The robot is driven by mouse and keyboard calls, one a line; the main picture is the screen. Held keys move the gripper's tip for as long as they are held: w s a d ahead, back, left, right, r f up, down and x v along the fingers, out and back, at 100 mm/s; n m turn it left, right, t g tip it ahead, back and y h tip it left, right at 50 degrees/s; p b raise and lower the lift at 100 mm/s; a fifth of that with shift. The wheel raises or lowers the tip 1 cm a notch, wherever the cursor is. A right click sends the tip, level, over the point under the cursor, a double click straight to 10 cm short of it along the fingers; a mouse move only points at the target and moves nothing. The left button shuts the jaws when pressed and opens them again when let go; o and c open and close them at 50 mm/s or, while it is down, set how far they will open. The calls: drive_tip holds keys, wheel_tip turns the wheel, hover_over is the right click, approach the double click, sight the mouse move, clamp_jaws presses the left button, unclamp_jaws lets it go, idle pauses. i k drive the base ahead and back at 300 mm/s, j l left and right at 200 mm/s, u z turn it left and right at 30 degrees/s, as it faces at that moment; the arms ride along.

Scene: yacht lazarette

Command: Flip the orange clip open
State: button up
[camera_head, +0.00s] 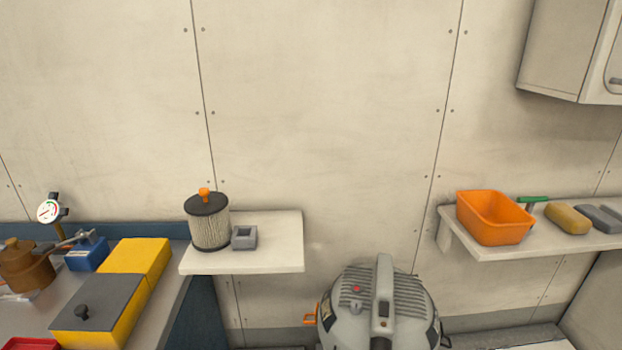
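An orange clip (311,316) sticks out at the left side of a grey, ribbed, dome-topped machine (352,305) at the bottom middle. The machine has a raised handle and a small red button on top. The clip is small in the picture, and I cannot tell how it is latched. The machine's lower part is cut off by the bottom edge. My gripper is not in view.
A white shelf (280,255) left of the machine holds a filter (210,228) and a small grey block (244,237). A right shelf (480,250) holds an orange bin (493,218) and sponge (567,218). Yellow boxes (137,259) crowd the left counter. A cabinet (565,50) hangs top right.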

sight(313, 314)
drive_tip(key=j+z, duration=0.5)
drive_tip(key=j, duration=1.65)
drive_tip(key=l+u, duration=0.15)
drive_tip(key=u, duration=0.3)
drive_tip(key=l+u, duration=0.15)
drive_tip(key=u, duration=0.3)
drive_tip(key=l+u, duration=0.25)
drive_tip(key=l, duration=0.3)
drive_tip(key=k+l+u, duration=0.1)
drive_tip(key=l+u, duration=0.15)
drive_tip(key=l, duration=0.3)
drive_tip(key=k+l+u, duration=0.25)
drive_tip(key=l, duration=0.9)
drive_tip(key=k, duration=0.05)
